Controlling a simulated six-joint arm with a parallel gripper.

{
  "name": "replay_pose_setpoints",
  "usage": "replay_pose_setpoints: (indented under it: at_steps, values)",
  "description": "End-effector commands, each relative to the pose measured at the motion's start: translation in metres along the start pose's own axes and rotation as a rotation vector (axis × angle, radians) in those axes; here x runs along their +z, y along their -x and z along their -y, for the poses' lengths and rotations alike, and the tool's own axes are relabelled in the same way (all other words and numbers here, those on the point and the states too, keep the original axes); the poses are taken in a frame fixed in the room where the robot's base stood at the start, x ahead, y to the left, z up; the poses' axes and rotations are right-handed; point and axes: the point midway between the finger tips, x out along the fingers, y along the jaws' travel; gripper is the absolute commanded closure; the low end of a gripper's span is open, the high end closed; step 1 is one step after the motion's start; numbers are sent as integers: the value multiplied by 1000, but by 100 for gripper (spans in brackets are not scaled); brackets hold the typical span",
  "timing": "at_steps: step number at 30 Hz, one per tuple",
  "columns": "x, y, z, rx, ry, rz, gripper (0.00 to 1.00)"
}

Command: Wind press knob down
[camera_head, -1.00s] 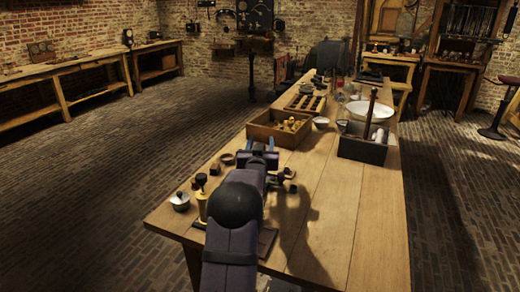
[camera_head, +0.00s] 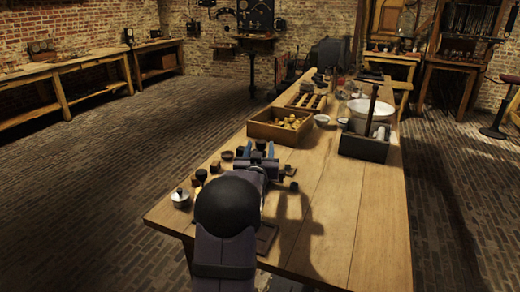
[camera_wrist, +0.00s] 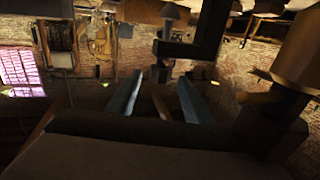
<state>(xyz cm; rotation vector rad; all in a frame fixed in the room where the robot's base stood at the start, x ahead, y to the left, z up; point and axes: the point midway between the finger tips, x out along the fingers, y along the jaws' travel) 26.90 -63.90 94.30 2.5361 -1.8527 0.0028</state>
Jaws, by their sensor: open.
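My gripper (camera_head: 259,150) is over the near left part of the workbench, its two blue fingers apart and pointing away from the camera. In the wrist view the fingers (camera_wrist: 160,98) are apart, with no held thing visible between them. A dark angular frame (camera_wrist: 205,45), apparently the press, stands just beyond the fingertips, with a knob-like rounded piece (camera_wrist: 175,13) at the top of that view. I cannot tell for sure whether this piece is the press knob. In the head view my arm hides most of the press; part of a dark base (camera_head: 266,238) shows beside it.
A lidded pale pot (camera_head: 181,199) stands left of my arm, near a dark-topped piece (camera_head: 201,176). A wooden box of brass parts (camera_head: 276,137) and a dark box (camera_head: 363,148) lie farther back. The bench (camera_head: 340,215) is clear at the right front.

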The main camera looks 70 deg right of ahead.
Motion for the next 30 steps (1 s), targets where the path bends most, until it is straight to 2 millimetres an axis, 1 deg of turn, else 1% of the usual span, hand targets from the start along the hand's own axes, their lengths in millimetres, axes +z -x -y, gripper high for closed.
replay_pose_setpoints:
  at_steps: [10,15,18,24,30]
  values:
    - [-6,-5,-4,-31,7,-14,54]
    - [-13,-12,-9,-106,18,-36,54]
    - [-13,-15,-11,-167,20,-41,54]
    - [-6,-14,-13,-289,13,-27,54]
    - [2,-9,-13,-370,3,-5,54]
